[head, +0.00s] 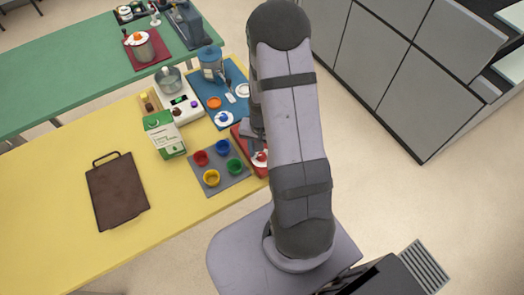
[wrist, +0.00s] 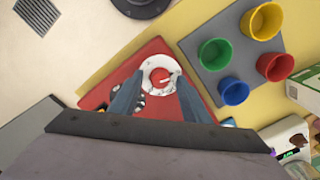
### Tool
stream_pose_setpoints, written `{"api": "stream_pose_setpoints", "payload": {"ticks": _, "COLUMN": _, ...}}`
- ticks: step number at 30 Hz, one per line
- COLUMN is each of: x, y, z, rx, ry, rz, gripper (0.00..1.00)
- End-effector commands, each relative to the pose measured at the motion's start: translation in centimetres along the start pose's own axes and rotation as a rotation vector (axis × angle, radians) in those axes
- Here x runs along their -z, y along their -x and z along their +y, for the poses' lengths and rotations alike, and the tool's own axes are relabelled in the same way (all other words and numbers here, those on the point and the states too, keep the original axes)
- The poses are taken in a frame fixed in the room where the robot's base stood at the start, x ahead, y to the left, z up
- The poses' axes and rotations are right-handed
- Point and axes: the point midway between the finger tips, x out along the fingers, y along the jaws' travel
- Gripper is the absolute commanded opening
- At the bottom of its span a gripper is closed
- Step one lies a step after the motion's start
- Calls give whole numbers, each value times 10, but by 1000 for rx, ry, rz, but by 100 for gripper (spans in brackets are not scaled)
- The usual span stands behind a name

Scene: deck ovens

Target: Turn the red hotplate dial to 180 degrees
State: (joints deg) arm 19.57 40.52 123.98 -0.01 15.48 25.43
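The red hotplate dial (wrist: 160,76) is a round red knob with a light pointer mark, set in a white ring on a red panel (wrist: 98,93). In the wrist view the pointer aims to the upper right; I cannot read a degree value. My gripper (wrist: 159,82) is open, one finger on each side of the dial. I cannot tell whether the fingers touch it. In the head view the red panel (head: 262,171) and dial (head: 260,158) show at the yellow table's edge, partly hidden by my arm.
A grey tray (head: 235,178) with red, blue, green and yellow cups sits close beside the panel. A green-white carton (head: 164,135), a white scale-like device (head: 190,100) and a blue mat (head: 236,76) stand farther back. A brown board (head: 118,190) lies on the table's left, with bare table around it.

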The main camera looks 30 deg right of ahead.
Motion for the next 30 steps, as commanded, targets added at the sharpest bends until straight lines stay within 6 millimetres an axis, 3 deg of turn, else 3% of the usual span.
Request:
{"api": "stream_pose_setpoints", "payload": {"ticks": 1, "x": 0, "y": 0, "z": 0, "rx": 0, "ry": 0, "rz": 0, "gripper": 30}}
{"api": "stream_pose_setpoints", "payload": {"ticks": 4, "x": 0, "y": 0, "z": 0, "rx": 0, "ry": 0, "rz": 0, "gripper": 7}}
{"api": "stream_pose_setpoints", "payload": {"ticks": 5, "x": 0, "y": 0, "z": 0, "rx": 0, "ry": 0, "rz": 0, "gripper": 4}}
{"api": "stream_pose_setpoints", "payload": {"ticks": 17, "x": 0, "y": 0, "z": 0, "rx": 0, "ry": -51, "rz": 0, "gripper": 4}}
{"api": "stream_pose_setpoints", "payload": {"ticks": 30, "x": 0, "y": 0, "z": 0, "rx": 0, "ry": -369, "rz": 0, "gripper": 4}}
